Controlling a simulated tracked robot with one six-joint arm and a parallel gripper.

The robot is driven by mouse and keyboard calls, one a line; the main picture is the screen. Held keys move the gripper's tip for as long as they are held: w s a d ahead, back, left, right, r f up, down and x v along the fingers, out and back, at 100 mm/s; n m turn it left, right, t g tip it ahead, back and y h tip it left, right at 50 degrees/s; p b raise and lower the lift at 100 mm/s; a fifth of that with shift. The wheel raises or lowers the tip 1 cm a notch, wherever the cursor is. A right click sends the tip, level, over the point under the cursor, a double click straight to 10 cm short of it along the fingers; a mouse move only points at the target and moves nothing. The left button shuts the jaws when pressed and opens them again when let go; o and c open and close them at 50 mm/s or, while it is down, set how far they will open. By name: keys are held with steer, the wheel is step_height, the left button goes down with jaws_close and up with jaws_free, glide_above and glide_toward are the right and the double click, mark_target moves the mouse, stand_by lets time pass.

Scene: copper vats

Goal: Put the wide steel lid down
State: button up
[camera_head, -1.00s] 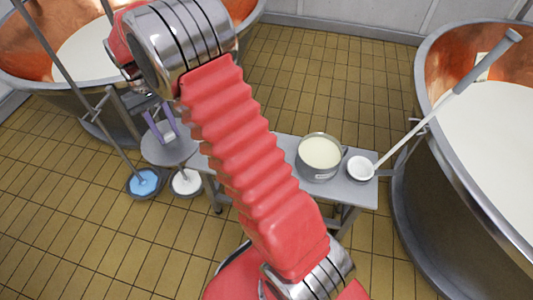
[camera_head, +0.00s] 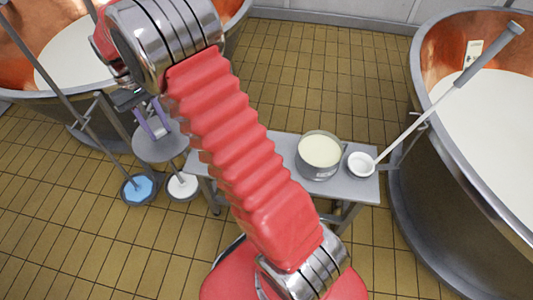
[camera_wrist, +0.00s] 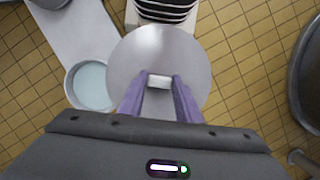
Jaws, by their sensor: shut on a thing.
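The wide steel lid (camera_wrist: 157,45) is a flat grey disc with a pale block-shaped handle (camera_wrist: 160,80) in its middle. My gripper (camera_wrist: 159,82) is shut on that handle with its two purple fingers. In the head view, the lid (camera_head: 160,149) is roughly level, left of the grey bench (camera_head: 354,191), and my gripper (camera_head: 152,130) is above it. The lid appears to hang in the air over the floor. A steel pot (camera_head: 319,156) with cream-coloured contents stands uncovered on the bench.
A white ladle bowl (camera_head: 361,165) is at the bench's right end, its long handle slanting over the right copper vat (camera_head: 440,60). A blue-filled container (camera_head: 138,188) and a white-filled one (camera_head: 183,186) are low beside the bench's left end. Another vat (camera_head: 30,25) is at upper left.

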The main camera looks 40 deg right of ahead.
steer(key=shift+d, duration=0.45)
steer(key=shift+s+d, duration=0.1)
steer(key=shift+d, duration=0.4)
steer(key=s+d+f+m+t+y, duration=0.1)
steer(key=s+d+f+m, duration=0.25)
steer(key=d+m, duration=0.4)
steer(key=s+d+f+m+t+y, duration=0.1)
steer(key=s+d+f+m, duration=0.3)
steer(key=d, duration=0.6)
steer(key=s+d+f+m+t+y, duration=0.1)
steer(key=s+d+f+m+t, duration=0.2)
steer(key=d+m, duration=0.5)
steer(key=d+f+m+t+h, duration=0.1)
steer(key=d+f+m, duration=0.4)
steer(key=f+m, duration=0.4)
steer(key=shift+s+f, duration=0.45)
steer(key=shift+f, duration=0.05)
